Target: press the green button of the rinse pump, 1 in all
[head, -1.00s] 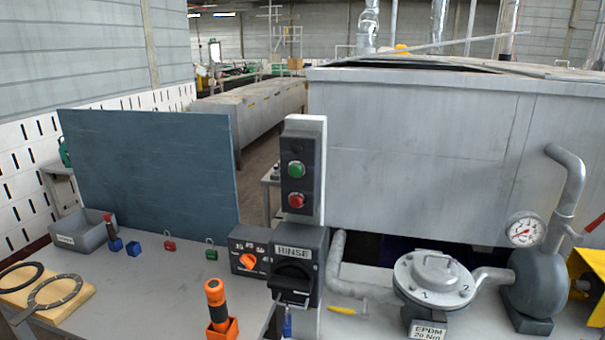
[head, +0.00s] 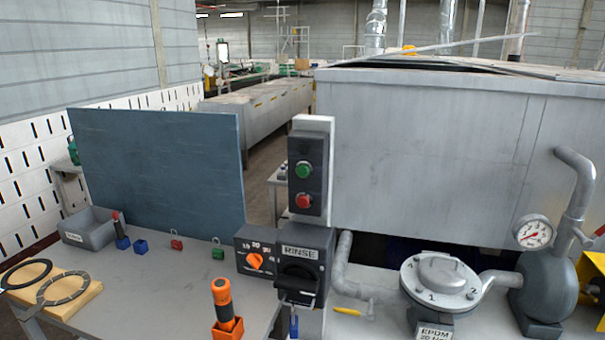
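The green button (head: 303,169) is the upper one on a dark control box on a light post, in the middle of the head view. The red button (head: 303,200) sits just below it. Under the box is the black switch labelled RINSE (head: 299,268), with a blue padlock (head: 294,326) hanging below it. The pump (head: 541,287) with its gauge (head: 533,233) stands at the right. Neither of my grippers is in view, and nothing touches the green button.
An orange-handled tool (head: 223,303) stands upright in a holder on the table. A blue panel (head: 158,165) stands behind the left table. Room before the buttons looks clear.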

